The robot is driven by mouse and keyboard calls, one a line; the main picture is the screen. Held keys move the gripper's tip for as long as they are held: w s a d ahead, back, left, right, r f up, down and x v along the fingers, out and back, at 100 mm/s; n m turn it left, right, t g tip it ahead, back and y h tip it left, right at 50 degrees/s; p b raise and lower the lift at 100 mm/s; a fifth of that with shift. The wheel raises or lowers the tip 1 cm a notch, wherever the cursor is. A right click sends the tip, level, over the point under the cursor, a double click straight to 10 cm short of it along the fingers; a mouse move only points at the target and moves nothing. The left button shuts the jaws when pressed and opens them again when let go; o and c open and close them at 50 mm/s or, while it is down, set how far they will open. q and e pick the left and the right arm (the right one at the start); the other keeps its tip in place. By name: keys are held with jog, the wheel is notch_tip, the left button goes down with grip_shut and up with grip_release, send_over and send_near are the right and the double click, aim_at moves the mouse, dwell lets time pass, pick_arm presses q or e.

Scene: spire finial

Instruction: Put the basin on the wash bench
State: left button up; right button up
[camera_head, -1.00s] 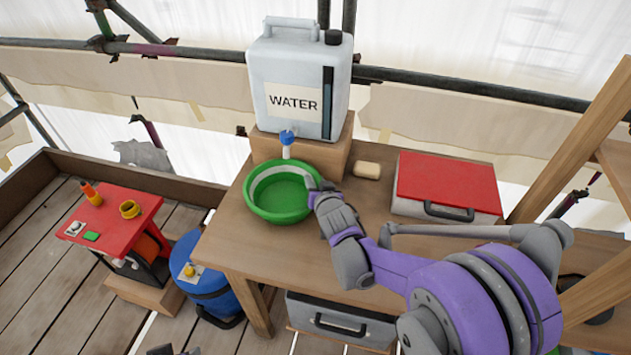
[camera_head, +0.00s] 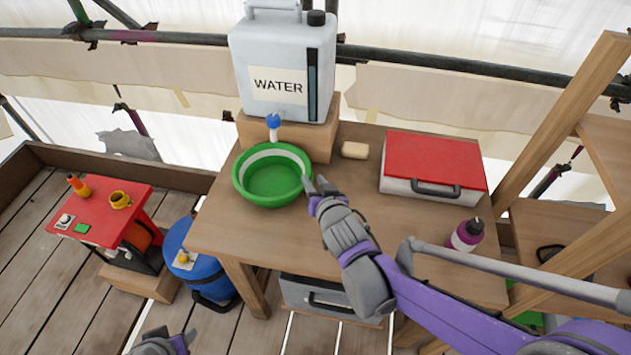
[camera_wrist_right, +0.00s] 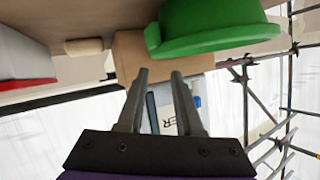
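The green basin (camera_head: 272,181) stands upright on the wooden wash bench (camera_head: 250,225), in front of the water jug's blue-and-white tap (camera_head: 273,126). In the right wrist view the basin (camera_wrist_right: 215,30) shows at the upper right, outside the fingers. My right gripper (camera_head: 318,188) is just right of the basin's rim. Its fingers stand apart with nothing between them in the right wrist view (camera_wrist_right: 158,78). It looks clear of the rim. My left gripper (camera_head: 165,345) shows only partly at the bottom edge, away from the bench; its fingers are unclear.
The white water jug (camera_head: 283,65) stands on a wooden block (camera_head: 310,140) behind the basin. A blue drum (camera_head: 200,265) and red stand (camera_head: 100,210) are left.

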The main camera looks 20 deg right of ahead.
jog(key=s+g, duration=0.1)
jog(key=s, duration=0.2)
jog(key=s+f+n+g, duration=0.1)
jog(key=s, duration=0.2)
jog(key=s+f+g, duration=0.1)
jog(key=s+g, duration=0.1)
jog(key=s, duration=0.2)
jog(key=shift+s+f+n, duration=0.1)
jog(key=shift+f+n, duration=0.15)
jog(key=shift+n, duration=0.05)
jog(key=s+a+f+n+g, duration=0.1)
jog(key=s+g, duration=0.1)
jog(key=s, duration=0.3)
jog(key=s+a+f+n+g+y, duration=0.1)
jog(key=s+g, duration=0.1)
jog(key=s, duration=0.4)
jog(key=shift+s+a+f+n+g, duration=0.25)
jog(key=shift+s+f+n+g, duration=0.05)
jog(key=shift+f, duration=0.1)
